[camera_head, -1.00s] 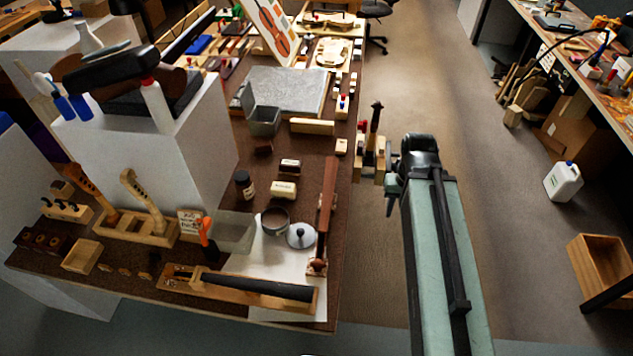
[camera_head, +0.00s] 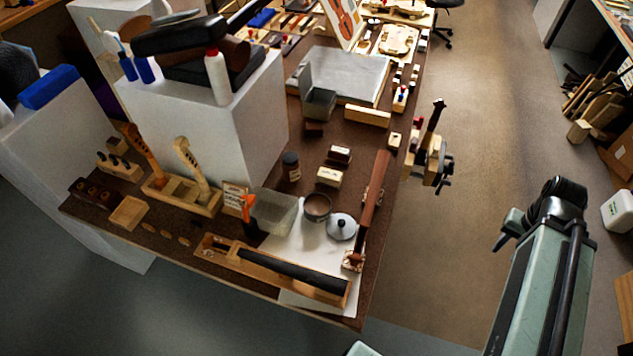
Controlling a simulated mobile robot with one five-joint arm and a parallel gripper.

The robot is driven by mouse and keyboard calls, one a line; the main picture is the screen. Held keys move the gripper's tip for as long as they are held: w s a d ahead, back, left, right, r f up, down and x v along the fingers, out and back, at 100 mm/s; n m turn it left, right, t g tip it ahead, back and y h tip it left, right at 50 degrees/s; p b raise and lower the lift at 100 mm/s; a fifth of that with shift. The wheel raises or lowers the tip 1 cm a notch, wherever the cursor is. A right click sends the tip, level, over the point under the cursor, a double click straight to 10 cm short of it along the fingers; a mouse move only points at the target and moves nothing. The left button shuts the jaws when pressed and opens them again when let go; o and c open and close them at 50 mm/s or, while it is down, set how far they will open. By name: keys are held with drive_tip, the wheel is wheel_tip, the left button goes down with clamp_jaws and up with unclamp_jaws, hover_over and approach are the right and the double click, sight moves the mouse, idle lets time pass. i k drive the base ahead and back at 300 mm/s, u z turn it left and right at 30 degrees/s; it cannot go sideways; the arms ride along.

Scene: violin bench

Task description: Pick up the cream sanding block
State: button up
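A cream block with small dark lettering (camera_head: 329,177), which looks like the cream sanding block, lies on the brown bench top (camera_head: 236,262). It sits between a dark block with a pale label (camera_head: 340,153) and a round brown pot (camera_head: 317,206). My gripper (camera_head: 507,232) is at the end of my pale green arm, over the floor to the right of the bench. It is well apart from the block. Its fingers are mostly hidden by the arm's end, so its opening does not show.
A wooden vise (camera_head: 427,158) juts from the bench's right edge. A long brown piece (camera_head: 374,190) lies along that edge, right of the block. A dark bottle (camera_head: 291,167), clear bin (camera_head: 274,212) and lidlike grey dome (camera_head: 341,226) stand nearby. The aisle floor (camera_head: 470,130) is clear.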

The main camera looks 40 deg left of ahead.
sight(327, 177)
drive_tip(key=u, duration=0.05)
drive_tip(key=k, duration=1.2)
drive_tip(key=u, duration=1)
drive_tip(key=i, duration=1)
drive_tip(key=u, duration=1.4)
drive_tip(key=k, duration=0.6)
drive_tip(key=z, duration=0.1)
drive_tip(key=i, duration=0.45)
